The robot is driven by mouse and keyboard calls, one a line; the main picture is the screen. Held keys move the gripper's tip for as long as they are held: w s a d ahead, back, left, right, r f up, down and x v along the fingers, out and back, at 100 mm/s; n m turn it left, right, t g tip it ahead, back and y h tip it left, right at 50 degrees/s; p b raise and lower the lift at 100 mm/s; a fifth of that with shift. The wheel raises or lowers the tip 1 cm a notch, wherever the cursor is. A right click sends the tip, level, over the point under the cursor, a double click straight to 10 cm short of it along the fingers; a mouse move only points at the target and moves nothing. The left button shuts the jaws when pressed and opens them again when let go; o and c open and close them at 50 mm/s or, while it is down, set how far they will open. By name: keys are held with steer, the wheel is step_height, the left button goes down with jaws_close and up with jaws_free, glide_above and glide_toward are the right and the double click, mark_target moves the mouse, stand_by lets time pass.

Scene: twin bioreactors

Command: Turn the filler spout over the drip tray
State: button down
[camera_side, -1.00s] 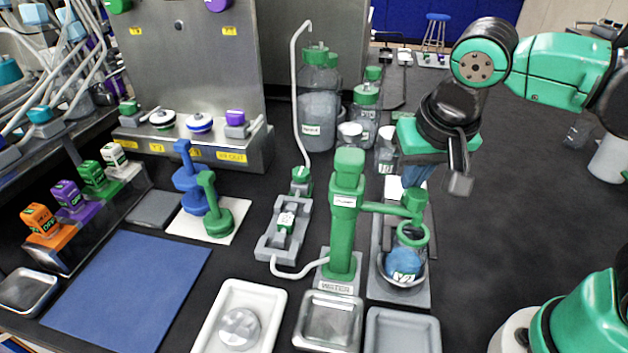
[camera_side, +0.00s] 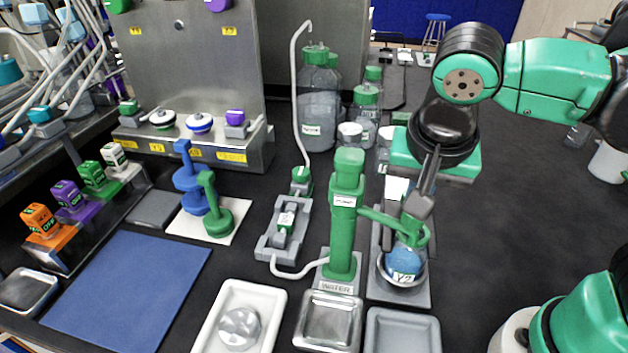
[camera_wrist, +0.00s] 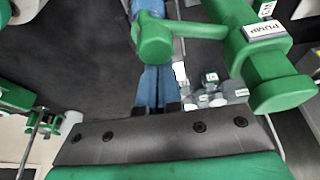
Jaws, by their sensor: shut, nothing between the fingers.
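The green filler spout (camera_side: 385,222) reaches right from the green WATER column (camera_side: 343,235). Its end is above a blue vessel marked Y2 (camera_side: 405,262) in a metal bowl. The square metal drip tray (camera_side: 329,322) lies in front of the column.
A grey tray (camera_side: 402,335) lies right of the drip tray, and a white tray with a metal disc (camera_side: 213,335) lies left. A pump unit (camera_side: 285,228) stands left of the column. Bottles (camera_side: 318,110) stand behind.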

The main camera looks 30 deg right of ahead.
mark_target(402, 216)
steer(key=a+m, duration=0.1)
steer(key=s+m, duration=0.1)
steer(key=m, duration=0.1)
steer(key=shift+a+g+h, duration=0.3)
steer(key=shift+a+g, duration=0.1)
steer(key=shift+s+a, duration=0.1)
steer(key=shift+a, duration=0.15)
steer(key=shift+s+a, duration=0.2)
steer(key=shift+a, duration=0.75)
steer(key=shift+w+a, duration=0.25)
steer(key=shift+a, duration=0.95)
steer(key=shift+w+a, duration=0.25)
steer(key=shift+a, duration=0.9)
steer(key=shift+w+a, duration=0.1)
steer(key=shift+a, duration=0.05)
